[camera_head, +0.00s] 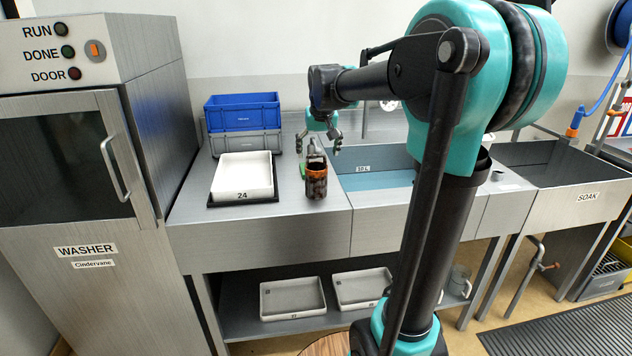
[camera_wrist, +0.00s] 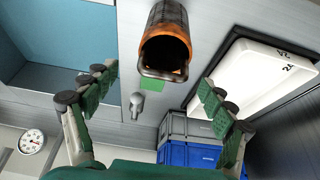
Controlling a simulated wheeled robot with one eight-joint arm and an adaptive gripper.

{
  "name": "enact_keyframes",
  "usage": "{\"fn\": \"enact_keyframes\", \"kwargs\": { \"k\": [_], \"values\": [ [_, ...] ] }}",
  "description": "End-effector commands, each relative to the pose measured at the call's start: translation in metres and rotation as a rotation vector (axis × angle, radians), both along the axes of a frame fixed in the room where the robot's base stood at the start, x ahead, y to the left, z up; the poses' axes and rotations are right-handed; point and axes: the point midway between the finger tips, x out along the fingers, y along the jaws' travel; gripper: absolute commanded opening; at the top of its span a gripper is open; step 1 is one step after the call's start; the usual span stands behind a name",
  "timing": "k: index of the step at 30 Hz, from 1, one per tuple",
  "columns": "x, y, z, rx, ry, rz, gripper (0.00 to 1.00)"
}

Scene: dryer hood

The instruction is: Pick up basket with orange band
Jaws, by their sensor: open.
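The basket with the orange band (camera_head: 316,184) is a small dark mesh cylinder. It stands upright on the steel counter, between the white tray and the sink. In the wrist view the basket (camera_wrist: 170,18) is at the top centre, its orange rim and dark open mouth towards the camera. A thin wire loop shows at its rim. My gripper (camera_head: 319,143) is open, above and behind the basket in the head view, and apart from it. In the wrist view my spread gripper fingers (camera_wrist: 152,95) have nothing between them but counter and a small grey fitting.
A white tray marked 24 (camera_head: 243,176) lies left of the basket. Stacked blue (camera_head: 241,110) and grey crates (camera_head: 245,144) stand behind it. A sink basin (camera_head: 375,180) is to the right. The washer (camera_head: 75,230) stands far left. Front counter edge is near the basket.

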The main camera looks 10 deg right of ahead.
Motion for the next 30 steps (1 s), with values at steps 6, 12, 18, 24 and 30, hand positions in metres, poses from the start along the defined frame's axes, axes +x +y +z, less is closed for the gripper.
{"fn": "enact_keyframes", "kwargs": {
  "k": [6,12,18,24,30],
  "values": [
    [0.005,0.0,-0.013,0.0,0.0,0.0,0.84],
    [0.018,0.004,-0.037,0.0,0.0,0.0,0.84],
    [0.025,0.004,-0.055,0.0,0.0,0.0,0.84],
    [0.026,0.004,-0.057,0.0,0.0,0.0,0.84],
    [0.026,0.004,-0.057,0.0,0.0,0.0,0.66]
  ]
}}
